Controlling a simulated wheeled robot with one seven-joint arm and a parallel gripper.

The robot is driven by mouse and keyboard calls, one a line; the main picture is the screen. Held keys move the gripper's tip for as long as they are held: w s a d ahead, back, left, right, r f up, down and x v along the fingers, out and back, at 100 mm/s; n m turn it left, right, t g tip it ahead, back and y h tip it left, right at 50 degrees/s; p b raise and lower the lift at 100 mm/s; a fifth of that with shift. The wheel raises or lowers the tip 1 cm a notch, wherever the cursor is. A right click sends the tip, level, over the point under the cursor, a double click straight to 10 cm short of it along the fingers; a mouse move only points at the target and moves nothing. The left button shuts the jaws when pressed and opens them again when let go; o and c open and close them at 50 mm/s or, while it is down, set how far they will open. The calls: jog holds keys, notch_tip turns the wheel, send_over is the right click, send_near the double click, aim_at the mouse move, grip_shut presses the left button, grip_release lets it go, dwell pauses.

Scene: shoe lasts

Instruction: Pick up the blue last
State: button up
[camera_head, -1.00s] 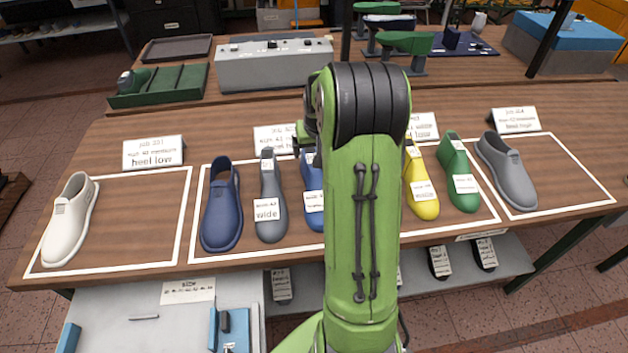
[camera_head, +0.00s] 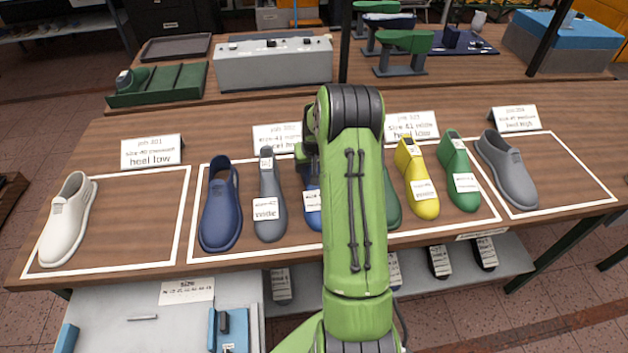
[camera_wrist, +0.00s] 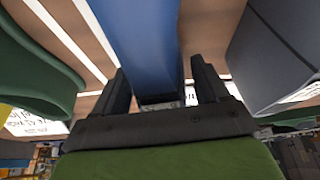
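The blue last (camera_head: 312,218) stands on the table between the grey last (camera_head: 269,200) and my arm, with a white label on it. My arm hides much of it in the head view. In the wrist view the blue last (camera_wrist: 145,40) passes between the two fingers of my gripper (camera_wrist: 162,88). The fingers are apart, one on each side, with narrow gaps visible beside the last. In the head view my gripper (camera_head: 308,160) is mostly hidden behind my arm, over the rear of the blue last.
A navy shoe (camera_head: 221,210) stands left of the grey last. Label cards (camera_head: 277,137) stand behind the row. Neighbouring lasts are close on both sides.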

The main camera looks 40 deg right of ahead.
jog(key=shift+w+r, duration=0.1)
grip_shut()
